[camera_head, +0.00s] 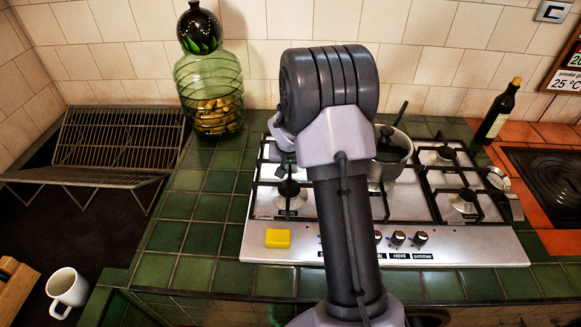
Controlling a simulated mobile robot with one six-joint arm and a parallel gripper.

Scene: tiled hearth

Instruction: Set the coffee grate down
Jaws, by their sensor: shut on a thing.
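My gripper (283,143) shows only in part, at the left of my wrist above the left side of the hob (262,206). The rest of it is hidden behind my arm. It is shut on a small dark piece, taken as the coffee grate (288,160), of which little shows. The left front burner (289,192) lies just below it in the picture. I cannot tell whether the grate touches the hob.
A pot (397,165) stands on the hob behind my arm. A yellow block (278,238) lies at its front left. A green glass jar (210,95), dish rack (110,150), white mug (68,290) and dark bottle (497,112) stand around. Green tiles (205,207) left of the hob are clear.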

